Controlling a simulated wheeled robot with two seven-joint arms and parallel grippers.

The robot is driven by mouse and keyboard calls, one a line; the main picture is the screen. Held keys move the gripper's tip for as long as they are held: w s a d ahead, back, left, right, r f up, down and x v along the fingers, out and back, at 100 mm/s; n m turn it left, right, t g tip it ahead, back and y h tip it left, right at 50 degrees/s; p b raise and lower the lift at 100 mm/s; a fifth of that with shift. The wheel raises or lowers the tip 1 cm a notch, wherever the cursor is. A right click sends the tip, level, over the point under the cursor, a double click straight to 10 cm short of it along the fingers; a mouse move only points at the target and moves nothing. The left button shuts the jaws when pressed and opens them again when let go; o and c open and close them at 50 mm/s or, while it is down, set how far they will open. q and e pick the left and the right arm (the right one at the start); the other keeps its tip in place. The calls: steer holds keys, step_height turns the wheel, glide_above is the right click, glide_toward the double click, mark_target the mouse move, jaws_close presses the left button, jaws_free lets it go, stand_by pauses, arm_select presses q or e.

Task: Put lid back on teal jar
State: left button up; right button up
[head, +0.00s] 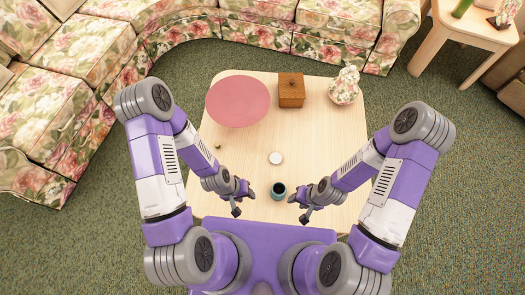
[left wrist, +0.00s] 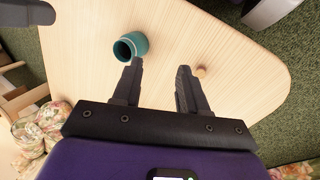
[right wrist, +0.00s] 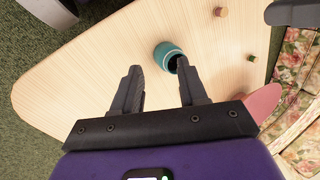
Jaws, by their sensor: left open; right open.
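The teal jar (head: 279,191) stands upright and open near the table's front edge, between my grippers. It also shows in the left wrist view (left wrist: 139,43) and right wrist view (right wrist: 164,50). My left gripper (head: 243,201) is open and empty to the left of the jar. My right gripper (head: 298,209) is open and empty to its right. Neither gripper appears to touch the jar.
A pink round mat (head: 238,101), a wooden box (head: 291,90) and a floral vase (head: 344,86) stand on the far side of the table (head: 325,130). A small brass-coloured piece (head: 217,147) lies at left. A small cork-like piece (left wrist: 201,71) shows near the left gripper.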

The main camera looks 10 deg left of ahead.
arm_select(q)
steer(key=shift+s, duration=0.15)
arm_select(e)
steer(key=shift+s+d, duration=0.1)
steer(key=shift+s, duration=0.05)
arm_select(q)
steer(key=shift+o, duration=0.4)
arm_select(e)
steer(key=shift+o, duration=0.4)
